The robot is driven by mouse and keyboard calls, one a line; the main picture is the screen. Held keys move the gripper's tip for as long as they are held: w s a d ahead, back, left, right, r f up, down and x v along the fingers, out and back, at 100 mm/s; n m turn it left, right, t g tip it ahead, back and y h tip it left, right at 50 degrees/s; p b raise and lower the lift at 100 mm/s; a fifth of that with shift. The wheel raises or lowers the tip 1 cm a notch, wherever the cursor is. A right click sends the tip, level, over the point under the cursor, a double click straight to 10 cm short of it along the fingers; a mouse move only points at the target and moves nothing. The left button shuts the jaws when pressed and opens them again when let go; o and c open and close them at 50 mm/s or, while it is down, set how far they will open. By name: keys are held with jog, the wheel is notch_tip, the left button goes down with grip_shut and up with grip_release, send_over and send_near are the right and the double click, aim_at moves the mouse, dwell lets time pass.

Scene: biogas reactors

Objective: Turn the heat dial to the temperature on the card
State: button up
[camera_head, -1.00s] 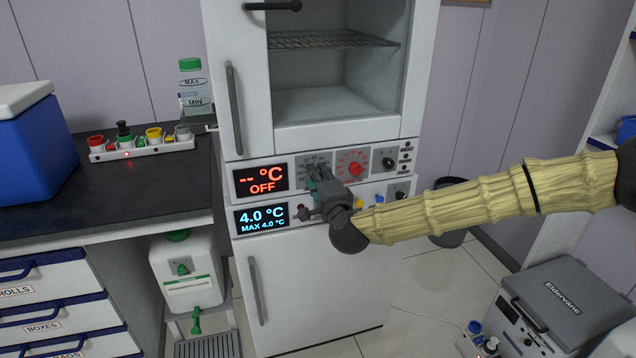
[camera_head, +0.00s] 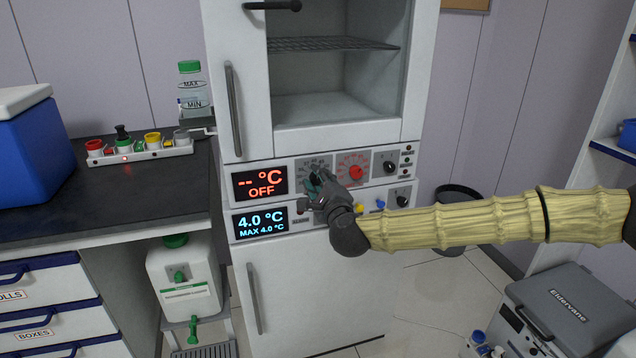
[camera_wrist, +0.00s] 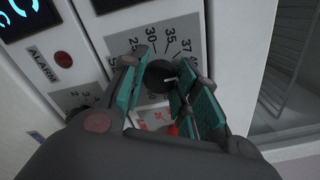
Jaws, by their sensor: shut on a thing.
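The heat dial is a dark round knob (camera_wrist: 158,76) on a grey plate with a scale (camera_wrist: 150,38) marked 25, 30, 35, 37 and further on. In the wrist view its short white pointer points right, but a finger hides which mark it meets. My gripper (camera_head: 318,186) has its teal-padded fingers closed around the knob; it also shows in the wrist view (camera_wrist: 162,88). In the head view my gripper hides the knob. The red display (camera_head: 260,183) beside it reads "-- °C OFF". I see no card with a readable temperature.
A red dial (camera_head: 355,172) and a black knob (camera_head: 390,162) sit right of my gripper on the same panel. Below, a blue display (camera_head: 262,222) reads 4.0 °C. The cabinet's upper compartment (camera_head: 335,95) is empty. A black worktop (camera_head: 110,195) stands at left.

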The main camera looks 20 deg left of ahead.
jog(key=o, duration=1)
jog(key=shift+o, duration=0.2)
jog(key=v, duration=1.2)
jog(key=shift+f, duration=0.1)
